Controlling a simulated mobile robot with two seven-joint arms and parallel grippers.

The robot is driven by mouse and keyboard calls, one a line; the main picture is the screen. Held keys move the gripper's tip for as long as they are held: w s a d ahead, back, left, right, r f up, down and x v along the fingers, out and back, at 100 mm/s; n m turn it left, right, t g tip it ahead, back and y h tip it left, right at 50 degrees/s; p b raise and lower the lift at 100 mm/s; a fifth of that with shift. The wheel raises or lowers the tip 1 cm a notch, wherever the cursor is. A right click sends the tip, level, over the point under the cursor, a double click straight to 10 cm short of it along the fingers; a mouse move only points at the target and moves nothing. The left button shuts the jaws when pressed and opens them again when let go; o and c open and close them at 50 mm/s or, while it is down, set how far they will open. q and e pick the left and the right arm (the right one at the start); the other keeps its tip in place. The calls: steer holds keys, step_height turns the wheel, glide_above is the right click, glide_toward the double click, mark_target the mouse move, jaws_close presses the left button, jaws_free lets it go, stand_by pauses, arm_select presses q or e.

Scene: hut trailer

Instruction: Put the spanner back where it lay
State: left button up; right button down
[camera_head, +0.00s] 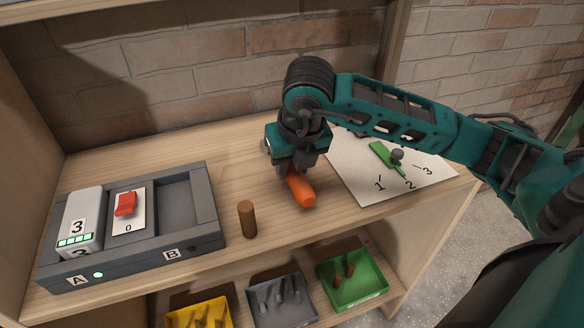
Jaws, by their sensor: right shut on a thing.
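My right gripper (287,172) reaches in from the right and points down over the middle of the wooden worktop (238,170). It is shut on an orange object (302,190), whose rounded, handle-like end sticks out toward the front. The rest of the orange object is hidden by the gripper, so I cannot tell whether it is the spanner. I cannot tell whether it touches the worktop. No other spanner shape is clear in view. My left gripper is not in view.
Yellow (180,318), grey (296,320) and green (352,298) bins sit below.

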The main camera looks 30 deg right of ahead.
steer(key=shift+f, duration=0.4)
steer(key=shift+f, duration=0.2)
steer(key=c, duration=0.8)
jaws_free()
steer(key=shift+r, duration=0.1)
